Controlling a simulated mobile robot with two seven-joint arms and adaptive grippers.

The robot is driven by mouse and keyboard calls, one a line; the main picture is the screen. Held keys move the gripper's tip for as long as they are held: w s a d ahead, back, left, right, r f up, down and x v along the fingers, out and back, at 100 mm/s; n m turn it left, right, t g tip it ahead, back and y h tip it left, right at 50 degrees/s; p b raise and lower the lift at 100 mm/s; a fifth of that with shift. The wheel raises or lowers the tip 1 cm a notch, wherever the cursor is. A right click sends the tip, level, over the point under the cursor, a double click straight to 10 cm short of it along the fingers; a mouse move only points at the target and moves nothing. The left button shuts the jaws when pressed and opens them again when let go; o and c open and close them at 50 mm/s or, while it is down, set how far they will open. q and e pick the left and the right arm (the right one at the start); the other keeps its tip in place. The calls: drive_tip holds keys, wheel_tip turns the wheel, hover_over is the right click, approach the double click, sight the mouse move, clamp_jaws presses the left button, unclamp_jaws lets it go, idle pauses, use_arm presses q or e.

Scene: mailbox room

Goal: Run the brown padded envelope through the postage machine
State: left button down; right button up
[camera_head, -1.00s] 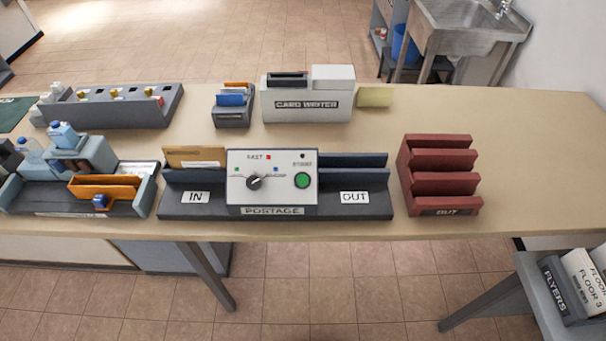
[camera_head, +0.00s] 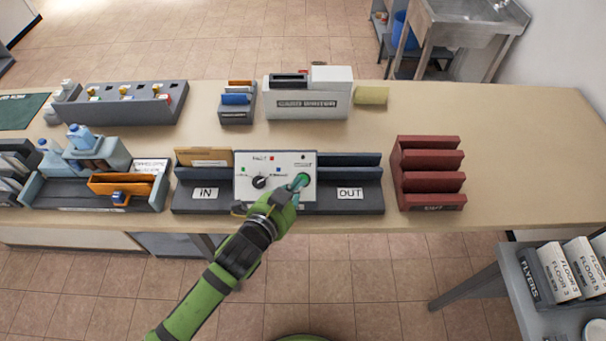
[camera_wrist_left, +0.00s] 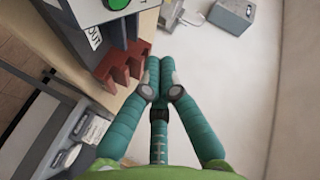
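The postage machine (camera_head: 248,192) stands at the table's front edge, with a dark IN side (camera_head: 205,206) on the left and an OUT side (camera_head: 350,205) on the right. The brown padded envelope (camera_head: 205,158) stands upright in the IN slot. My left gripper (camera_head: 299,182) is in front of the panel, its teal fingertips over the green start button. In the left wrist view its fingers (camera_wrist_left: 159,75) are together with nothing between them, and the green button (camera_wrist_left: 118,3) shows at the top edge. I cannot tell whether they touch the button. My right gripper is out of view.
A red tiered rack (camera_head: 430,172) stands right of the machine. A card writer (camera_head: 308,100) and small grey holder (camera_head: 237,110) stand behind it. A blue-grey station with an orange holder (camera_head: 122,185) is at left. The table's right end is clear.

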use_arm(q)
drive_tip(key=shift+d+r+m+h, duration=0.3)
drive_tip(key=shift+d+r, duration=0.2)
drive_tip(key=shift+r, duration=0.25)
drive_tip(key=w+f+b, duration=0.1)
drive_tip(key=f+b, duration=0.1)
drive_tip(key=w+f+b, duration=0.1)
drive_tip(key=f+b, duration=0.1)
drive_tip(key=w+f+b, duration=0.1)
drive_tip(key=b, duration=0.1)
drive_tip(key=shift+w+f+b, duration=0.3)
drive_tip(key=shift+f, duration=0.1)
drive_tip(key=shift+w+f+b, duration=0.6)
drive_tip(key=shift+w+f, duration=0.15)
drive_tip(key=shift+f, duration=0.1)
drive_tip(key=shift+w+f, duration=0.25)
idle(0.3)
